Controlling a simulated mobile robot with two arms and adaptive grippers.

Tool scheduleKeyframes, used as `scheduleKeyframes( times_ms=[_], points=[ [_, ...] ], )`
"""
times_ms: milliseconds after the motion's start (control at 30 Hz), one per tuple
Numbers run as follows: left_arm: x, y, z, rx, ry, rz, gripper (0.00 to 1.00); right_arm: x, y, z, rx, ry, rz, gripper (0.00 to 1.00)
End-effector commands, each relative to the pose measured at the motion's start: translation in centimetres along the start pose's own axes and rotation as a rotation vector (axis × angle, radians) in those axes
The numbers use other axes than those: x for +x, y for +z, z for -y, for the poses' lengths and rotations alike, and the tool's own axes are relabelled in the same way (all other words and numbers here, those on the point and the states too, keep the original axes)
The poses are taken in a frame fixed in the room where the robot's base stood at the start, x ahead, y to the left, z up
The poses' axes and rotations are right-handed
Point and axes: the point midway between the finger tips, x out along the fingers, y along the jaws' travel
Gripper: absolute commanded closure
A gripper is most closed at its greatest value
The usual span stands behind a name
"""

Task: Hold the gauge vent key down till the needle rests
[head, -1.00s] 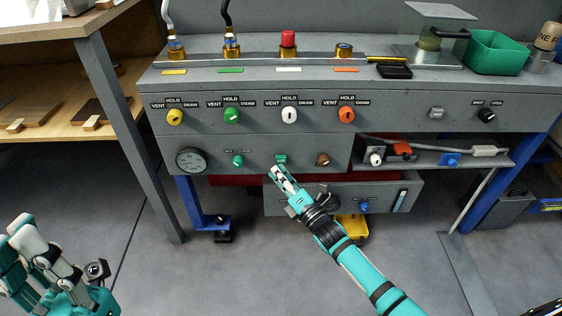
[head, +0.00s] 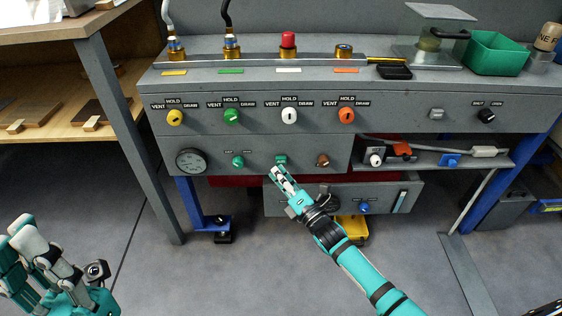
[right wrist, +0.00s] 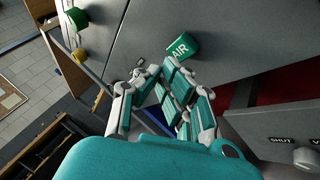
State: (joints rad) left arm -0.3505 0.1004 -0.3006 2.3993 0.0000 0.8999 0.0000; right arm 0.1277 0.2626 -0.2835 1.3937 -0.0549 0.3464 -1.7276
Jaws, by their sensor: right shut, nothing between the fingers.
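A round dial gauge (head: 191,161) is set in the lower left panel of the grey bench; its needle is too small to read. A small green key (head: 281,160) is on the same panel to its right. In the right wrist view a green key (right wrist: 181,46) marked AIR stands out just beyond the fingers. My right gripper (head: 276,171) is shut and empty, its tips just below the green key in the head view. I cannot tell whether they touch it. My left gripper (head: 28,240) is at the lower left, away from the bench.
A green knob (head: 237,161) and a brown knob (head: 323,160) flank the key. A row of coloured VENT/HOLD/DRAW knobs, including a white one (head: 289,115), is above. The floor at front left is clear.

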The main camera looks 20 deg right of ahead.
Motion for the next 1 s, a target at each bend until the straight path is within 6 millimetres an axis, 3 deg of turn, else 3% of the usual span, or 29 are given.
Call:
scheduleKeyframes(
  times_ms=[1000],
  points=[
    [-0.45, 0.06, 0.02, 0.001, 0.0, -0.001, 1.0, 0.9, 0.48, 0.45, 0.0, 0.0, 0.0, 1.0]
  ],
)
